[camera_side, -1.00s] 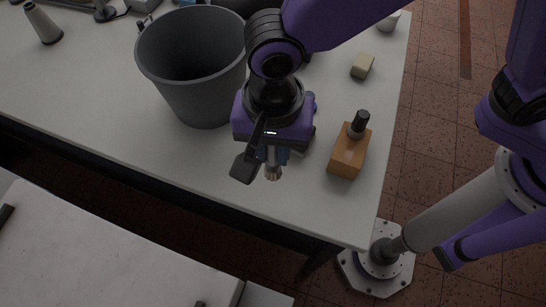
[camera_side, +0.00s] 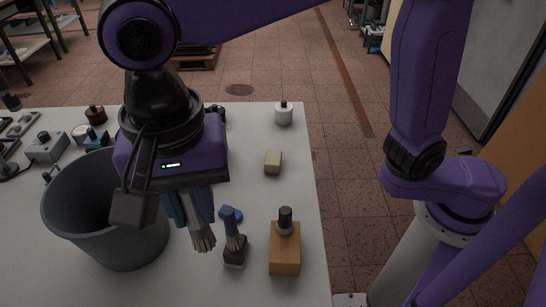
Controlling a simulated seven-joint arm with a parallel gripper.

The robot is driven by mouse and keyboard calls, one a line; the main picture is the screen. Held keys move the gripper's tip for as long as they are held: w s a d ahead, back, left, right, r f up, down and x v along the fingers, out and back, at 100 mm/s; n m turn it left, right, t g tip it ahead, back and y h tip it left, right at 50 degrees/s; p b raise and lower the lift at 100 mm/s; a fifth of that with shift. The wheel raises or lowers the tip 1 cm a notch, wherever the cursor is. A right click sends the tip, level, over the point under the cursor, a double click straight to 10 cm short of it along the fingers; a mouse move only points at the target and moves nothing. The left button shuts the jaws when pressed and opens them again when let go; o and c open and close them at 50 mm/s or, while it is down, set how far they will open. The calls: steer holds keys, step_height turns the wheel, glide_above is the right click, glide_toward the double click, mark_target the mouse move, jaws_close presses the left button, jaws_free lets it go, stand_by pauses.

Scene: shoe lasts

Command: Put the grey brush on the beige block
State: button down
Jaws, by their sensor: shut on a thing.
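My gripper (camera_side: 190,208) has bluish fingers and is shut on a brush (camera_side: 203,238), bristles pointing down, left of the orange-brown block. The brush's pale brown bristles show below the fingers; its handle is mostly hidden, so I cannot tell its colour. It seems to hang above the table, though the gap is hard to judge. The beige block (camera_side: 273,162) is small and lies on the table, farther back and to the right of my gripper. Its top looks bare.
A large grey bin (camera_side: 118,240) stands left of my gripper. A blue-handled brush on a dark base (camera_side: 235,251) and an orange-brown block (camera_side: 285,255) with a black-capped item stand to the right. A white jar (camera_side: 283,113) is behind the beige block. The table around the beige block is clear.

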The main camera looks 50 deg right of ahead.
steer(key=w+d+r+m, duration=0.1)
steer(key=w+d, duration=0.2)
steer(key=d, duration=0.8)
steer(key=w+d, duration=0.4)
steer(key=d, duration=0.8)
steer(key=s+d+f+m, duration=0.1)
steer(key=s+d, duration=0.2)
steer(key=d, duration=0.9)
steer(key=shift+w+a+f, duration=0.5)
steer(key=shift+w+f, duration=1.85)
steer(key=shift+f, duration=0.75)
steer(key=shift+w+a+f, duration=0.55)
steer(key=shift+w+f, duration=1.85)
steer(key=shift+f, duration=0.65)
steer(key=shift+w+a+f, duration=0.5)
steer(key=shift+w+f, duration=1.85)
steer(key=shift+f, duration=0.75)
steer(key=shift+f, duration=0.15)
